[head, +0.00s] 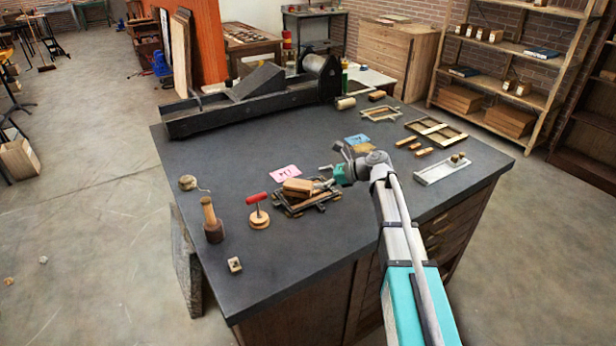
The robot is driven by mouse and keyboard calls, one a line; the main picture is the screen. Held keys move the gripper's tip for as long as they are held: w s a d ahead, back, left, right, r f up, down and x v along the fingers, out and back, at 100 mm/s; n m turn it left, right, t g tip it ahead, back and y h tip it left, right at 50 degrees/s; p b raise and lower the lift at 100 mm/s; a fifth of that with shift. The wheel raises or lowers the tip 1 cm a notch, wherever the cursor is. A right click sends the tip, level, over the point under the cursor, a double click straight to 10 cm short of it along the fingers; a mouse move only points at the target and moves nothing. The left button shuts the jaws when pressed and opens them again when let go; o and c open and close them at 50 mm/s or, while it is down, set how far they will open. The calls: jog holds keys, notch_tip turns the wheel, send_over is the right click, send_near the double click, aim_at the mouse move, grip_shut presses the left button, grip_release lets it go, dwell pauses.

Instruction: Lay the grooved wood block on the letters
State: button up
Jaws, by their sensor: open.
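A light brown wood block (298,187) lies on top of a dark frame (322,205) near the middle of the table's front half. The block looks slightly tilted, but I cannot tell if it sits flat. Its groove and the letters under it cannot be made out at this size. My gripper (323,178) is open, just right of the block and close to it. I cannot tell whether a finger touches the block. My arm comes in from the lower right and hides part of the table.
A pale tray (442,169) lies right.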

jog(key=shift+p+v, duration=0.65)
jog(key=shift+v, duration=1.7)
